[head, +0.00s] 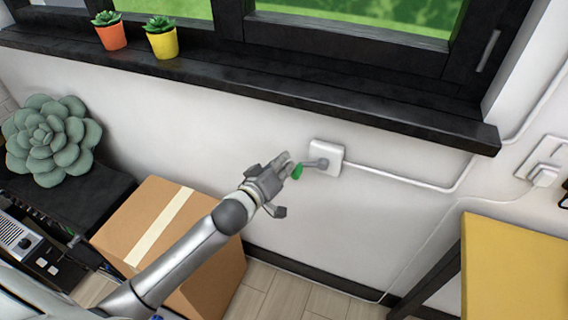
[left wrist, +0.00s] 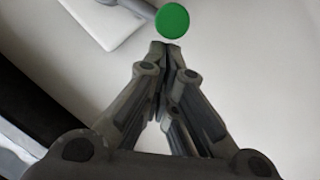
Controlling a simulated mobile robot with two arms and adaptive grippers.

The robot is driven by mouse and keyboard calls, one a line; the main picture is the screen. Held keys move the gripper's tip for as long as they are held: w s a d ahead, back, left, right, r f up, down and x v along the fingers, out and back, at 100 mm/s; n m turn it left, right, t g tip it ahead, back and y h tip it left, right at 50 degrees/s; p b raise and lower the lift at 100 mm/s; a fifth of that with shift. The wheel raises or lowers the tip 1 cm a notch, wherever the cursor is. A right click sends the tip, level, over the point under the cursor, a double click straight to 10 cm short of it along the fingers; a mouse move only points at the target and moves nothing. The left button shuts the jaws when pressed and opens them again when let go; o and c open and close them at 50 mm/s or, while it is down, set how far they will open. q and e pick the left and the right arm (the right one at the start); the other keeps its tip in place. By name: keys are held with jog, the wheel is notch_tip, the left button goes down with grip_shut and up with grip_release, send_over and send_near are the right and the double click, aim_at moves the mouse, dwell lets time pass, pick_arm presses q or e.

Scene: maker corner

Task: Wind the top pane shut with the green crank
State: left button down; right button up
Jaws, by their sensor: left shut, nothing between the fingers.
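The green crank knob (head: 297,171) sits at the end of a grey crank arm (head: 316,163). The arm comes out of a white wall box (head: 328,152) below the window sill. My left gripper (head: 287,166) is at the knob in the head view, partly in front of it. In the left wrist view the green knob (left wrist: 172,20) shows as a round face just beyond my shut fingertips (left wrist: 164,48), with nothing between them. I cannot tell whether they touch it. The top pane is out of view; only the lower window shows. My right gripper is not in view.
The dark window sill (head: 250,75) juts out above the crank and bears two potted plants. A cardboard box (head: 170,225) stands under my left arm. A yellow table (head: 515,265) is at the right. A white conduit (head: 410,181) runs right from the wall box.

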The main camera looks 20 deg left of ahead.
pick_arm(q)
jog(key=shift+d+f+n+t+h, duration=0.15)
jog(key=shift+f+n+t+h, duration=0.25)
jog(key=shift+f+n, duration=1.45)
jog(key=shift+f+m, duration=0.2)
jog(key=shift+m, duration=0.05)
